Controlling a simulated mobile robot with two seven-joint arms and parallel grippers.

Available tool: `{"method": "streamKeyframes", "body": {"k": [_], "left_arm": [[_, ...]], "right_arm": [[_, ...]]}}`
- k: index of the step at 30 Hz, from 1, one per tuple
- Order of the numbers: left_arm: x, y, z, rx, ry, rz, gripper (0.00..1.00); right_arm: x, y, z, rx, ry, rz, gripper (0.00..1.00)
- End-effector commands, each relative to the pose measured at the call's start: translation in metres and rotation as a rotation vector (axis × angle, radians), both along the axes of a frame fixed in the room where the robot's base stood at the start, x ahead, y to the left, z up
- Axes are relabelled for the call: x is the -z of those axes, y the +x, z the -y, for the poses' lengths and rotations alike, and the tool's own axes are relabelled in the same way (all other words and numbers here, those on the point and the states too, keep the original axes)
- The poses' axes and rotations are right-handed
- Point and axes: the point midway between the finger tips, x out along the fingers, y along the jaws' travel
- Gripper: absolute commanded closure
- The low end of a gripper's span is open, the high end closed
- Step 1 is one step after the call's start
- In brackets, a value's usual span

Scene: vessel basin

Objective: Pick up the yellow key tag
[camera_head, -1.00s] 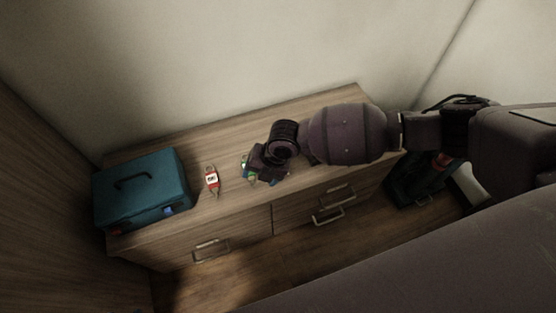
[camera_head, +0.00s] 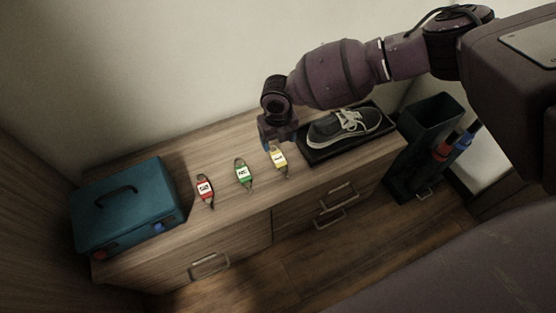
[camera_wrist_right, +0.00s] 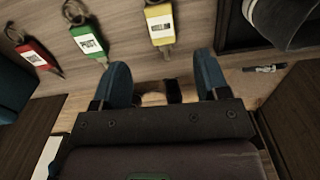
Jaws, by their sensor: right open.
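The yellow key tag (camera_head: 278,158) lies on the wooden cabinet top, between the green key tag (camera_head: 242,173) and the shoe. In the right wrist view the yellow tag (camera_wrist_right: 160,26) has a white label and a key, and lies just beyond my fingertips, roughly between them. My right gripper (camera_head: 272,146) is above the cabinet top, over the far end of the yellow tag. Its two blue fingers (camera_wrist_right: 162,72) are apart with nothing between them. My left gripper is not in view.
A red key tag (camera_head: 204,188) lies left of the green one. A teal toolbox (camera_head: 125,208) stands at the left end. A dark shoe (camera_head: 345,128) sits in a black tray (camera_head: 318,157) close to the right. A wall rises behind the cabinet.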

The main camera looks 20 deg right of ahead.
Motion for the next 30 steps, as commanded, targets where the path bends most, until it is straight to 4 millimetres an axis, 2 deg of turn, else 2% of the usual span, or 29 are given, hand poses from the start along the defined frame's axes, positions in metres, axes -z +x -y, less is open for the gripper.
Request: {"method": "streamKeyframes", "body": {"k": [1, 3, 12, 21, 30], "left_arm": [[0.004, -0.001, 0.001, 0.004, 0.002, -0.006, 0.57], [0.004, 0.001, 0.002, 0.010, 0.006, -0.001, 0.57], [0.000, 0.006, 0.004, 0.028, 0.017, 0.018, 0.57], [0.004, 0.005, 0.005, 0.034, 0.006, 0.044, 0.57], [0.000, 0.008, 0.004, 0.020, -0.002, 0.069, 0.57]], "right_arm": [[0.015, -0.003, 0.000, 0.000, -0.001, -0.009, 0.32], [0.026, -0.003, 0.000, 0.000, -0.001, -0.011, 0.32], [0.043, -0.003, 0.000, 0.000, 0.000, -0.004, 0.32], [0.085, -0.009, 0.001, -0.001, 0.000, -0.009, 0.32], [0.086, -0.006, 0.001, 0.000, 0.001, 0.000, 0.32]]}}
